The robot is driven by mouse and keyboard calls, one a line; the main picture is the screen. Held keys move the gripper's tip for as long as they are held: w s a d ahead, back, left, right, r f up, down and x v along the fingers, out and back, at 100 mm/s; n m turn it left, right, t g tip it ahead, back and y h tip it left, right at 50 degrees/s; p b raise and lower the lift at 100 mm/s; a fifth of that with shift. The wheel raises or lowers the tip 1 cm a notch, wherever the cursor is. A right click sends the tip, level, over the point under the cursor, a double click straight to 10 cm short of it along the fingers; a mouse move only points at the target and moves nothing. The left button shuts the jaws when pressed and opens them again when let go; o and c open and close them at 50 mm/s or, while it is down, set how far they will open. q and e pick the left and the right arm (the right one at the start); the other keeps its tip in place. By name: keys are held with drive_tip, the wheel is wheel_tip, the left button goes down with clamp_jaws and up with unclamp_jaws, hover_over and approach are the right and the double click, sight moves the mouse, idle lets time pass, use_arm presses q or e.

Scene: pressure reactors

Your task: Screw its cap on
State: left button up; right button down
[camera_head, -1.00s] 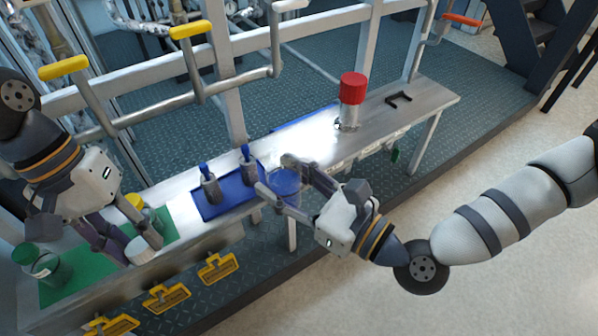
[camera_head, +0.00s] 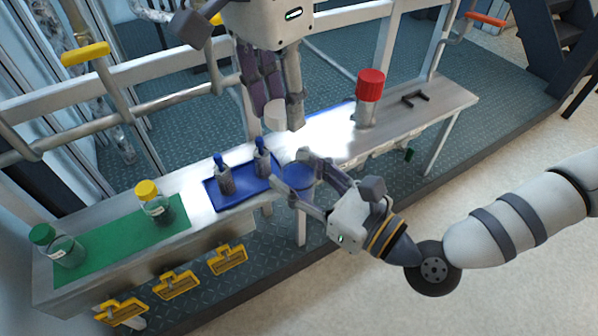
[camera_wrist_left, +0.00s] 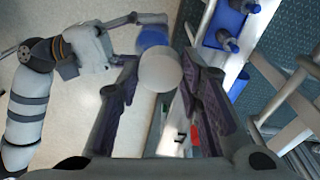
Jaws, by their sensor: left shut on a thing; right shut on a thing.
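My left gripper (camera_head: 283,118) is shut on a white round cap (camera_head: 274,113) and holds it in the air above the bench. The cap also shows between the fingers in the left wrist view (camera_wrist_left: 160,73). My right gripper (camera_head: 293,171) is shut on a jar with blue contents (camera_head: 298,181), at the bench's front edge. The jar also shows in the left wrist view (camera_wrist_left: 152,38), partly covered by the cap. In the head view the cap is apart from the jar, higher and slightly left of it.
A blue mat (camera_head: 213,199) carries two grey bottles with blue tops. A green mat (camera_head: 120,239) carries a yellow-capped jar (camera_head: 156,205) and a green-capped jar (camera_head: 62,248). A red-topped cylinder (camera_head: 369,88) and a black bracket (camera_head: 414,98) stand to the right. Rails run behind the bench.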

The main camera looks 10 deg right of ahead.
sight(299, 146)
use_arm(q)
drive_tip(key=shift+s+d+r+m, duration=0.25)
drive_tip(key=shift+d+r+m, duration=0.25)
drive_tip(key=shift+d+r, duration=0.4)
drive_tip(key=shift+d+f, duration=0.1)
drive_tip(key=shift+f, duration=0.05)
drive_tip(key=shift+f, duration=0.1)
drive_tip(key=shift+f, duration=1.9)
drive_tip(key=shift+f, duration=0.1)
drive_tip(key=shift+f, duration=0.8)
drive_tip(key=shift+f, duration=0.6)
